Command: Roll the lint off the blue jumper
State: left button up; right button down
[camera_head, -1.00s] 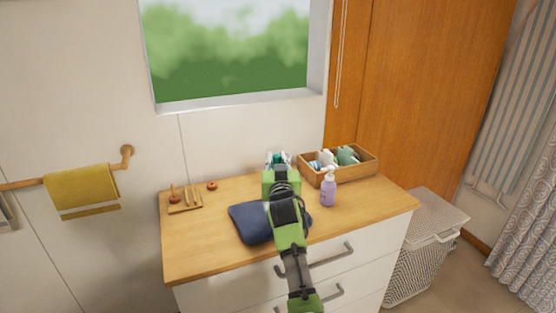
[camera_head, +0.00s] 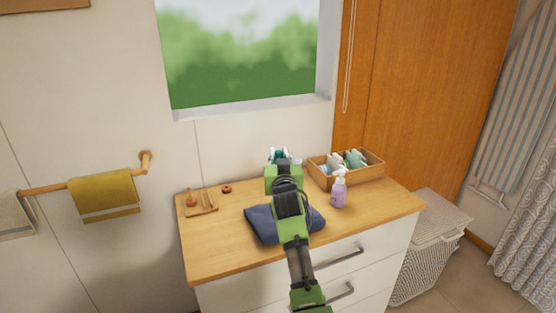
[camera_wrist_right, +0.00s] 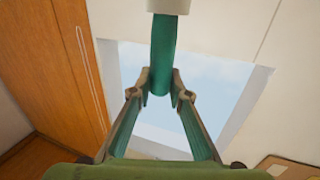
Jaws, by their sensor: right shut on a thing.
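The blue jumper (camera_head: 262,226) lies folded on the dresser top, with my right arm passing over its middle and hiding part of it. My right gripper (camera_head: 279,157) is beyond the jumper, near the back of the dresser, mostly hidden behind my wrist. In the right wrist view my right gripper (camera_wrist_right: 161,97) is shut on a teal handle (camera_wrist_right: 162,50). A white cylinder end (camera_wrist_right: 168,5) tops this handle, so it looks like the lint roller; the picture edge cuts it off. My left gripper is out of view.
A purple pump bottle (camera_head: 339,190) stands right of the jumper. A wooden box (camera_head: 363,178) with several items is at the back right. A small wooden tray (camera_head: 203,212) and a brown ring (camera_head: 227,189) are at the left. The dresser top (camera_head: 216,250) is bare at the front left.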

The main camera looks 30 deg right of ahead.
jog(key=r+p, duration=0.1)
jog(key=r, duration=0.1)
jog(key=r+p, duration=0.1)
jog(key=shift+w+a+r, duration=0.15)
jog(key=shift+a+r, duration=0.05)
jog(key=shift+r, duration=0.2)
jog(key=shift+r+p, duration=0.4)
jog(key=shift+p, duration=0.05)
jog(key=shift+f, duration=0.15)
